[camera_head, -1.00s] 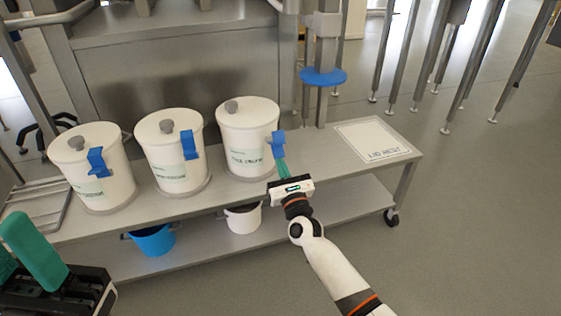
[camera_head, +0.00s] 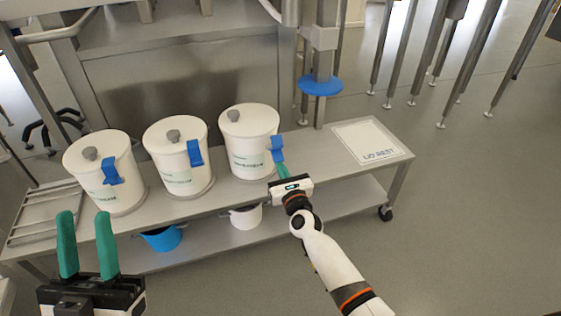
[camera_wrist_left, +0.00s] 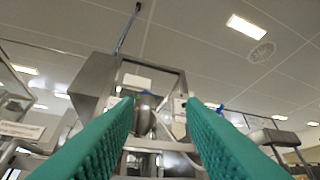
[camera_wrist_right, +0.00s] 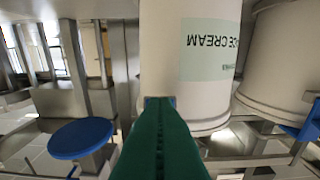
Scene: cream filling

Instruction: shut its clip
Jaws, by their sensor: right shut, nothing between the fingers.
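Three white lidded tubs stand in a row on a steel bench, each with a blue clip at its rim. The right tub (camera_head: 247,150) has its clip (camera_head: 277,146) on its right side; whether the clip is fully shut I cannot tell. My right gripper (camera_head: 279,166) is shut and empty, its green fingertips just below that clip, touching or very close. In the right wrist view, the closed fingers (camera_wrist_right: 158,112) cover most of a small blue patch, in front of the tub with upside-down "ICE CREAM" lettering. My left gripper (camera_head: 84,214) is open and empty at the lower left.
The middle tub (camera_head: 178,160) and left tub (camera_head: 106,175) have clips on their fronts. A marked white mat (camera_head: 367,141) lies bare on the bench's right end. A blue bucket (camera_head: 162,238) and a white bucket (camera_head: 246,217) stand on the lower shelf. A blue disc (camera_head: 320,85) sits behind.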

